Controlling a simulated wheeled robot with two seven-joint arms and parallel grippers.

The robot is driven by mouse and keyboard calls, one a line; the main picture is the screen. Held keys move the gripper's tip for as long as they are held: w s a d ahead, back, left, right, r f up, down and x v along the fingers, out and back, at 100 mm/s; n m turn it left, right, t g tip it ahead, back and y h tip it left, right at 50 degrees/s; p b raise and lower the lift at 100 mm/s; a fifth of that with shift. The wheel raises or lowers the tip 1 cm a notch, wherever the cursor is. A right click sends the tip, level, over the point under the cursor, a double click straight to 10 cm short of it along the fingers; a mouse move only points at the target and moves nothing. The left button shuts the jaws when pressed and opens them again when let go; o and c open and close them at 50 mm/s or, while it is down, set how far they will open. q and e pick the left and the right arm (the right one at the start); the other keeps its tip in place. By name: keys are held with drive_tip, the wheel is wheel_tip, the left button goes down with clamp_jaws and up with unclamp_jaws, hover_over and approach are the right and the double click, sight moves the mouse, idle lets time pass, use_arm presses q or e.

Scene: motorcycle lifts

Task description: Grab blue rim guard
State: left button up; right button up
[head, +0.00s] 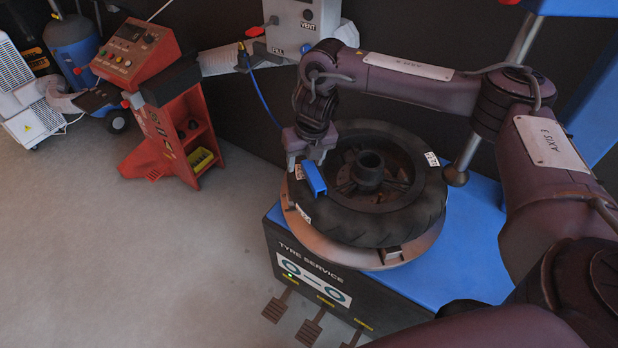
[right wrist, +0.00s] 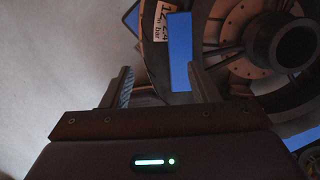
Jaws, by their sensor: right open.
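The blue rim guard (head: 314,178) sits at the near-left rim of a black tyre (head: 415,208) on the turntable of the tyre machine. My right gripper (head: 305,159) is over that edge of the tyre, fingers pointing down, open, close to the guard. In the right wrist view the guard (right wrist: 180,48) shows as a blue bar beyond the gap between the fingers (right wrist: 160,84), nearer the right finger, which overlaps its lower edge. I cannot tell whether they touch. Nothing is held. My left gripper is not in view.
The tyre machine has a blue top (head: 470,250) and a metal post (head: 487,115) right of the tyre. A red control stand (head: 170,125) is at the left. A grey box (head: 303,22) hangs behind. The floor at lower left is clear.

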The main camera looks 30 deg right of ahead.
sight(314, 174)
drive_tip(key=d, duration=0.1)
drive_tip(key=d+r, duration=0.1)
drive_tip(key=d, duration=0.1)
drive_tip(key=shift+s+r+h, duration=0.2)
drive_tip(key=shift+r+h, duration=0.1)
drive_tip(key=shift+d+f, duration=0.15)
drive_tip(key=shift+f, duration=0.1)
drive_tip(key=f, duration=0.2)
drive_tip(key=f+p, duration=0.1)
drive_tip(key=f, duration=0.1)
drive_tip(key=a+f, duration=0.1)
drive_tip(key=f, duration=0.1)
drive_tip(key=shift+w+f, duration=0.15)
drive_tip(key=shift+w, duration=0.1)
drive_tip(key=shift+w+f, duration=0.15)
drive_tip(key=shift+f, duration=0.3)
drive_tip(key=c, duration=1)
drive_tip(key=shift+c, duration=0.2)
drive_tip(key=shift+r, duration=0.15)
